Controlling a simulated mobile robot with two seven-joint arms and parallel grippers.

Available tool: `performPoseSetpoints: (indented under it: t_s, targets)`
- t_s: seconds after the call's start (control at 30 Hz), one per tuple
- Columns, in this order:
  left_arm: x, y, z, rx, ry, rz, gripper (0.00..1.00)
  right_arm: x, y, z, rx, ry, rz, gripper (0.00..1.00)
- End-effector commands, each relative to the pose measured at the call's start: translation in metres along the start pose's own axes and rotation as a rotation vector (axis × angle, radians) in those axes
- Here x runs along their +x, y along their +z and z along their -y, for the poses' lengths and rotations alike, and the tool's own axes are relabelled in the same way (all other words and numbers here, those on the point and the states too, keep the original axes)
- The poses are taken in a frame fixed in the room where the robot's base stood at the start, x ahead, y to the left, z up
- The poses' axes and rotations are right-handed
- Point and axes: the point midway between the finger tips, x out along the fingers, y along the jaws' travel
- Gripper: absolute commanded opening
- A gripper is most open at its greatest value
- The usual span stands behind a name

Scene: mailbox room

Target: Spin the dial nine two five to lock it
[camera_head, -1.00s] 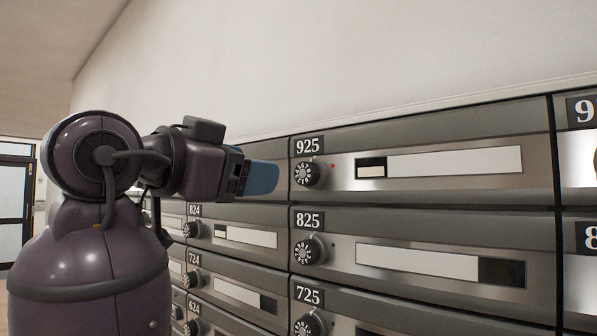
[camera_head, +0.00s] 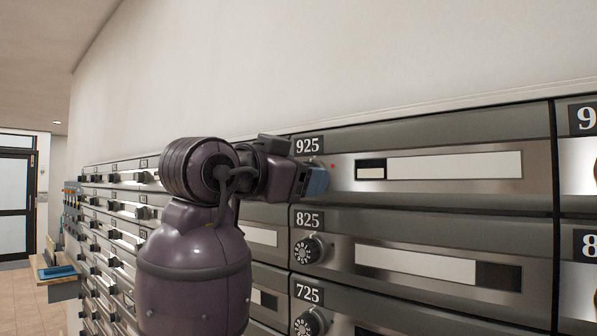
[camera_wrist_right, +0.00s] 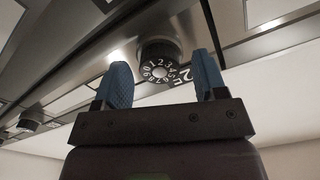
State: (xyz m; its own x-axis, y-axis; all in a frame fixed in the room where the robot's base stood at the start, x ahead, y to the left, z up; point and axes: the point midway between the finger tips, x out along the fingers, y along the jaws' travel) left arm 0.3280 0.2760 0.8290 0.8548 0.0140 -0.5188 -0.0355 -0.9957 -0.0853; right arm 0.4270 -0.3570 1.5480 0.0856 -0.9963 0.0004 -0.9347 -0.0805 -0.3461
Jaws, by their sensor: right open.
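The mailbox drawer labelled 925 (camera_head: 308,145) is in the top row in the head view, with a small red light (camera_head: 333,166) on its front. Its dial is hidden there behind my right gripper (camera_head: 318,182). In the right wrist view the round black dial (camera_wrist_right: 160,55) with white digits stands between the two blue fingers of my open right gripper (camera_wrist_right: 162,74). A finger is on each side of it; I cannot tell whether either one touches it. Part of the number plate (camera_wrist_right: 184,81) shows beside the dial. My left gripper is not in view.
Drawer 825 (camera_head: 308,219) with its dial (camera_head: 309,250) lies directly below, and drawer 725 (camera_head: 309,294) under that. More mailboxes run left and right. A small wooden shelf (camera_head: 52,272) stands far left. The wall above is bare.

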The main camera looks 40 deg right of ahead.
Motion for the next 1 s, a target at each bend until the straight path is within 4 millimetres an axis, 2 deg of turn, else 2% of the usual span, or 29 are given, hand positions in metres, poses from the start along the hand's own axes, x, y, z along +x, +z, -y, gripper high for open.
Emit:
performPoseSetpoints:
  t_s: [0.1, 0.43, 0.77, 1.0]
  targets:
    - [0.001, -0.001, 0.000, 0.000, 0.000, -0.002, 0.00, 0.000, 0.000, 0.000, 0.000, 0.000, 0.000, 0.65]
    - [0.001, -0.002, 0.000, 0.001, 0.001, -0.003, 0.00, 0.000, 0.000, 0.000, 0.000, 0.000, 0.000, 0.16]
    - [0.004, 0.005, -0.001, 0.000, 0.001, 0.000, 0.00, 0.000, 0.001, 0.000, 0.052, -0.001, 0.001, 0.16]
    - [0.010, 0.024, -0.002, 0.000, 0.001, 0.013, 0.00, -0.001, 0.003, 0.000, 0.202, -0.001, 0.001, 0.16]
